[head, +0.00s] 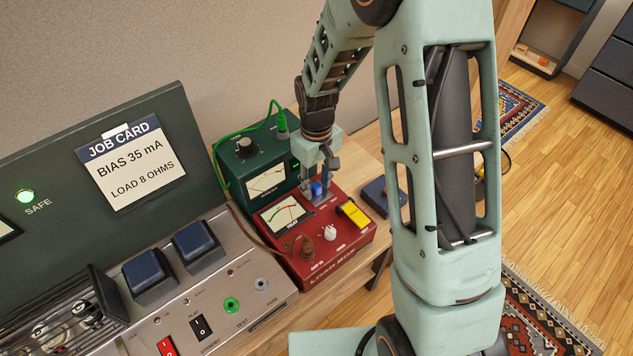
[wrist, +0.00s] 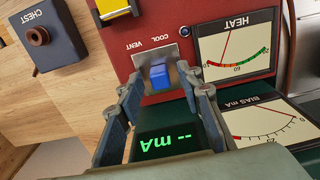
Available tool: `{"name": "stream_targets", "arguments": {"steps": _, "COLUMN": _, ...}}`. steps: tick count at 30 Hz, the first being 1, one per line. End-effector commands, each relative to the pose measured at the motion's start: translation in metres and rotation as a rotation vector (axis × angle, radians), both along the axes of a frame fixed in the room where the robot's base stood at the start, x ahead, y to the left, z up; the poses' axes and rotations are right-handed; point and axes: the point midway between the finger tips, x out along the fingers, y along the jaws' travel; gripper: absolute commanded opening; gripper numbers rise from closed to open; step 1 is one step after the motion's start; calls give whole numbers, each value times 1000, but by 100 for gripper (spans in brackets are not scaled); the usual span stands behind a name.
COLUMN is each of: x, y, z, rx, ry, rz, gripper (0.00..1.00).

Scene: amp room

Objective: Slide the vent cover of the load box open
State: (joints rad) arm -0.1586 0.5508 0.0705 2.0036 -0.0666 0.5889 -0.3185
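The load box (head: 318,262) is a red case with a HEAT meter (head: 284,214); it also shows in the wrist view (wrist: 160,20). Its vent, marked COOL VENT, is a pale grey plate (wrist: 145,50) with a raised blue tab (wrist: 158,76) on it. The blue tab also shows in the head view (head: 318,187). My gripper (head: 316,190) points down at the box's back edge, over the vent. In the wrist view its two fingers (wrist: 162,82) stand apart on either side of the blue tab, with gaps visible. Whether the fingertips touch the plate is unclear.
A green meter box (head: 262,170) with a cable stands behind the load box. A yellow part (head: 353,213) and a white knob (head: 330,232) sit on the load box's top. A blue CHEST box (wrist: 50,38) lies beside it. The silver amp (head: 215,290) is at the left.

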Motion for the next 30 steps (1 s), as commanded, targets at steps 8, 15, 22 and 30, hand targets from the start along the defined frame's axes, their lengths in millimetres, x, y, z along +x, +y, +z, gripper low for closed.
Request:
{"name": "stream_targets", "arguments": {"steps": 8, "x": 0, "y": 0, "z": 0, "rx": 0, "ry": 0, "rz": 0, "gripper": 22}}
{"name": "stream_targets", "arguments": {"steps": 15, "x": 0, "y": 0, "z": 0, "rx": 0, "ry": 0, "rz": 0, "gripper": 0}}
{"name": "stream_targets", "arguments": {"steps": 22, "x": 0, "y": 0, "z": 0, "rx": 0, "ry": 0, "rz": 0, "gripper": 0}}
{"name": "stream_targets", "arguments": {"steps": 30, "x": 19, "y": -27, "z": -1, "rx": 1, "ry": -1, "rz": -6, "gripper": 0}}
